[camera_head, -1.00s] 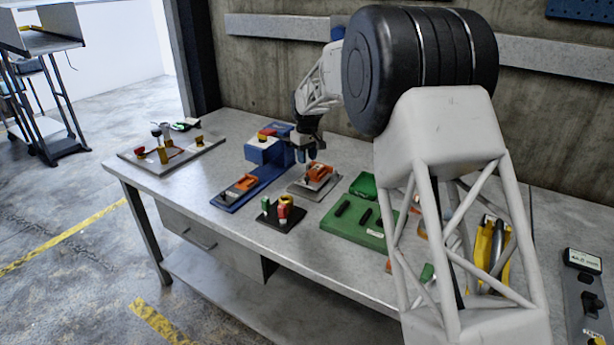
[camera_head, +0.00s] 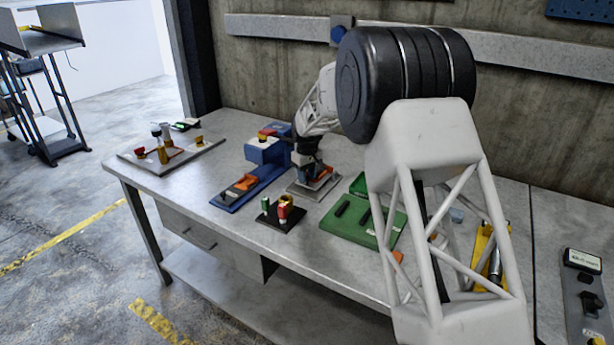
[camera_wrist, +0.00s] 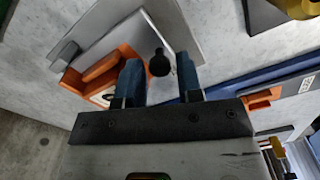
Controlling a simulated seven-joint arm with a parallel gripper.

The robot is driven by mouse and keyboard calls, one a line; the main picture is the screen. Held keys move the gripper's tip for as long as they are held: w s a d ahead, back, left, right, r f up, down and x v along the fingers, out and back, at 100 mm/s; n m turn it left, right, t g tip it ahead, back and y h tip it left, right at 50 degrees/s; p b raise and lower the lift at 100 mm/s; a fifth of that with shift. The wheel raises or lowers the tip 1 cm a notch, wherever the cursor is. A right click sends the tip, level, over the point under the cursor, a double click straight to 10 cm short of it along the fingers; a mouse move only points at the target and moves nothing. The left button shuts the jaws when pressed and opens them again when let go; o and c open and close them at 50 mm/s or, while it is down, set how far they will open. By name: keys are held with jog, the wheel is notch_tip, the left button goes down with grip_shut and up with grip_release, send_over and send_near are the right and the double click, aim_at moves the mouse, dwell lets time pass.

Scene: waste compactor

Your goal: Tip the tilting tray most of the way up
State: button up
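The tilting tray appears to be the orange tray (camera_head: 325,174) on a grey base plate (camera_head: 303,190), partly hidden behind my gripper in the head view. In the wrist view the orange tray (camera_wrist: 78,78) lies left of my fingers, on the light grey plate (camera_wrist: 185,35). A dark round knob (camera_wrist: 160,65) on a short stem shows between the two blue fingertips. I cannot tell how it joins the tray. My gripper (camera_wrist: 158,60) is open, with a finger on each side of the knob and gaps visible. The gripper (camera_head: 308,168) is low over the plate.
The blue machine (camera_head: 265,150) with its long base stands close on the left. A black stand (camera_head: 272,218) with small coloured cylinders is in front. A green board (camera_head: 350,232) with black bars lies to the right. A grey board (camera_head: 135,155) is at the far left.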

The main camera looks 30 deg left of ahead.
jog(key=shift+f, duration=0.2)
grip_shut()
